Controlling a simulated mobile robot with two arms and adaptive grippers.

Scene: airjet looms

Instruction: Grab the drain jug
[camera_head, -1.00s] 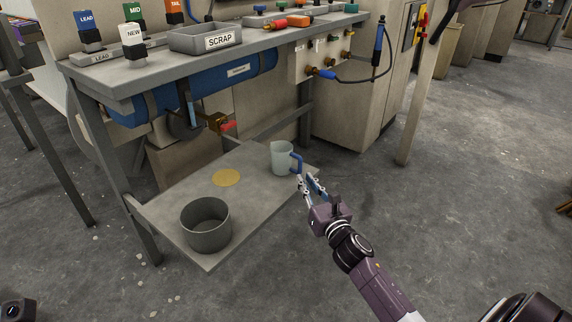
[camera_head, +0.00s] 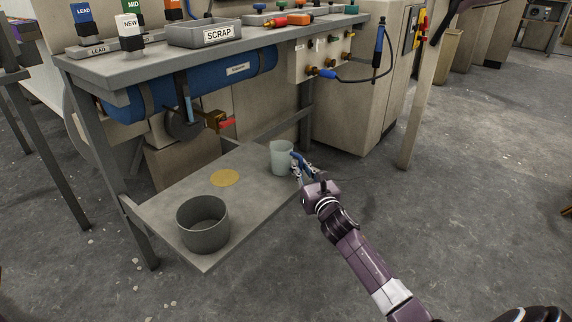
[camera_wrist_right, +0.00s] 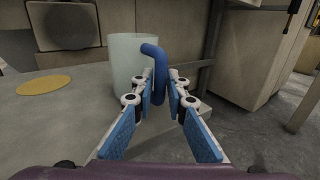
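The drain jug (camera_head: 281,158) is a pale, translucent jug with a blue handle (camera_head: 298,160). It stands upright on the low shelf near its right corner. In the right wrist view the jug (camera_wrist_right: 126,62) is straight ahead, with its blue handle (camera_wrist_right: 160,72) facing me. My right gripper (camera_head: 298,170) is at the handle. In the right wrist view its blue-padded fingers (camera_wrist_right: 166,98) are apart, one on each side of the handle's lower part. I cannot tell whether either finger touches it. My left gripper is not in view.
A grey round pot (camera_head: 203,224) stands on the low shelf (camera_head: 240,205), near a yellow disc (camera_head: 225,178). Above are a blue tank (camera_head: 235,70), a brass valve with a red handle (camera_head: 222,122) and the bench top (camera_head: 120,66). Table legs flank the shelf. Open floor lies right.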

